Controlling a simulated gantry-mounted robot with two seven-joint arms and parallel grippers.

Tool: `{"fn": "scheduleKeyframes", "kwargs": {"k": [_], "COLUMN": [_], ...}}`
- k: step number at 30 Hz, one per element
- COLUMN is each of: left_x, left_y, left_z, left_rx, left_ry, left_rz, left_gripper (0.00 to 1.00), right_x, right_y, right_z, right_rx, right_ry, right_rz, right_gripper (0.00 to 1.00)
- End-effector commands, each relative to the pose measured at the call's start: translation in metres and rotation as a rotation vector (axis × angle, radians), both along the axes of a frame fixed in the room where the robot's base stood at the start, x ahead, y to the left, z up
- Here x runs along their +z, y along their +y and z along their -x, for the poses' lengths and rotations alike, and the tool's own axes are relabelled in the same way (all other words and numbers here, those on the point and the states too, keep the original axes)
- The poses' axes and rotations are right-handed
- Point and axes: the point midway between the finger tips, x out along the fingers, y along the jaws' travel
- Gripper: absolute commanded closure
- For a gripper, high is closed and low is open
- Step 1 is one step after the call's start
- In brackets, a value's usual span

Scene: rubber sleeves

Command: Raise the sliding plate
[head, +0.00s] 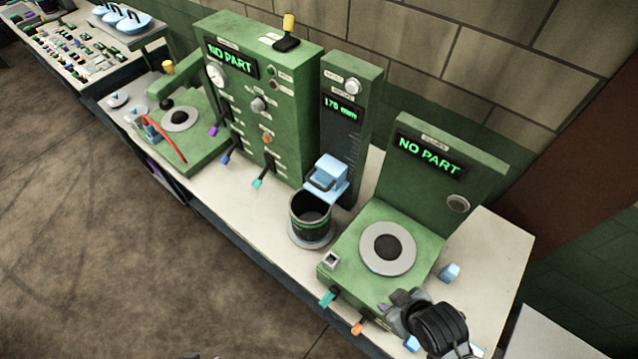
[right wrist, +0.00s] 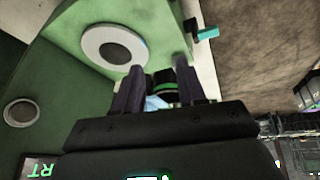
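The light blue sliding plate (head: 328,176) is on the front of a narrow green column (head: 355,88) whose display reads 170 mm. A dark handle sits on its front. It stands just above a black cylinder with a green band (head: 310,213). My right gripper (head: 398,303) is at the front right corner of the green test stand, apart from the plate. In the right wrist view its fingers (right wrist: 160,85) are spread. The banded cylinder (right wrist: 164,82) and a bit of light blue (right wrist: 155,103) show beyond them. Only a sliver, perhaps my left gripper, shows at the bottom edge.
The green test stand (head: 350,240) reads NO PART and has a grey disc (head: 388,248) on top, with teal and orange levers in front. A tall green panel (head: 285,90) stands left of the column. A small light blue block (head: 450,273) lies on the bench to the right.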

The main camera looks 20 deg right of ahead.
Motion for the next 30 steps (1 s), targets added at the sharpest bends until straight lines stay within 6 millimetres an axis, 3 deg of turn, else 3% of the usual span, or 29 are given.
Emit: {"fn": "scheduleKeyframes", "kwargs": {"k": [5, 8, 16, 21, 30], "left_x": [-0.002, -0.016, -0.079, -0.107, -0.115], "left_y": [0.001, 0.002, 0.003, 0.003, 0.0], "left_z": [0.0, 0.0, 0.0, 0.001, 0.0], "left_rx": [-0.004, -0.006, -0.008, -0.007, 0.0], "left_ry": [-0.001, -0.002, -0.001, 0.004, 0.001], "left_rz": [-0.005, -0.009, -0.012, -0.012, 0.0], "left_gripper": [0.57, 0.57, 0.57, 0.57, 0.57], "right_x": [-0.023, -0.047, -0.091, -0.09, -0.055], "right_y": [0.012, 0.023, 0.047, 0.048, 0.049], "right_z": [-0.043, -0.082, -0.208, -0.262, -0.301], "right_rx": [0.307, 0.493, 0.81, 0.823, 0.804], "right_ry": [-0.237, -0.42, -0.932, -1.03, -1.104], "right_rz": [0.128, 0.249, 0.657, 0.73, 0.773], "right_gripper": [0.6, 0.6, 0.6, 0.6, 0.6]}}
